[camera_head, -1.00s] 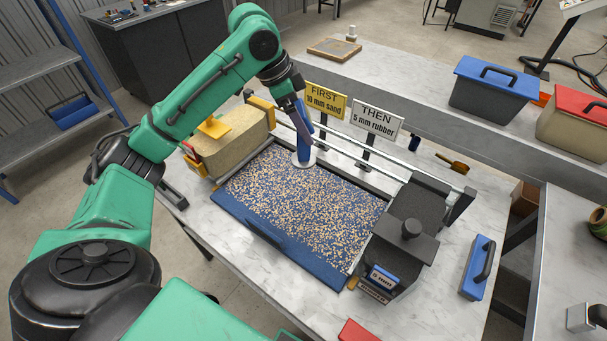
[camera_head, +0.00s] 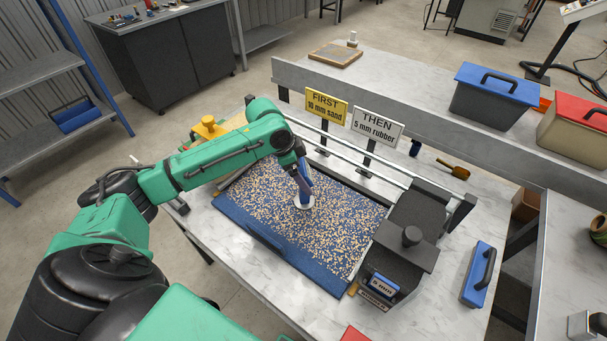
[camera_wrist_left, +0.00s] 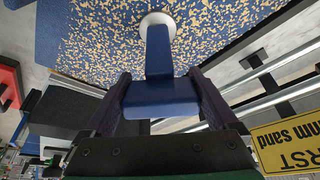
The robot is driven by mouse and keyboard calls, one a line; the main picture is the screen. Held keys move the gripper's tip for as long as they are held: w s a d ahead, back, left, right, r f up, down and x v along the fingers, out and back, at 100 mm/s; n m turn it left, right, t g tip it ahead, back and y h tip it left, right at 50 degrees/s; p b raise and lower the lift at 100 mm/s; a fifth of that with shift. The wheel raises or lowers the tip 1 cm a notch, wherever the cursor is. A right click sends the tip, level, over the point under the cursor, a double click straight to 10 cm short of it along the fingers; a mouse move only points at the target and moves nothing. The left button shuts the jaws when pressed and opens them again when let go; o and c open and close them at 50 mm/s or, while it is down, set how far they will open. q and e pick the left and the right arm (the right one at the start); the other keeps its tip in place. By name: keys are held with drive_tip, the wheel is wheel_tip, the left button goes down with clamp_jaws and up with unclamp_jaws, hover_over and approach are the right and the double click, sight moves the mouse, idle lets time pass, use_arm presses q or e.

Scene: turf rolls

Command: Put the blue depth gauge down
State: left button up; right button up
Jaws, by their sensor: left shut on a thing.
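The blue depth gauge (camera_head: 304,195) stands about upright, with a white round foot at its lower end over the speckled turf bed (camera_head: 270,215). My left gripper (camera_head: 302,178) is shut on the gauge's upper part. In the left wrist view the gauge (camera_wrist_left: 159,55) runs away from between the two fingers (camera_wrist_left: 158,95), its white disc at or close to the granule surface. I cannot tell for sure whether the disc touches the surface. My right gripper is not in view.
A dark hopper box (camera_head: 412,225) stands at the bed's right on rails. Yellow (camera_head: 326,105) and white (camera_head: 377,125) signs stand behind the bed. A blue float (camera_head: 478,272) lies at the right on the marble table.

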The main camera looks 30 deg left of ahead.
use_arm(q)
drive_tip(key=o, duration=1.4)
drive_tip(key=shift+c, duration=0.2)
drive_tip(key=shift+r, duration=0.1)
drive_tip(key=v, duration=1.2)
drive_tip(key=shift+b, duration=0.35)
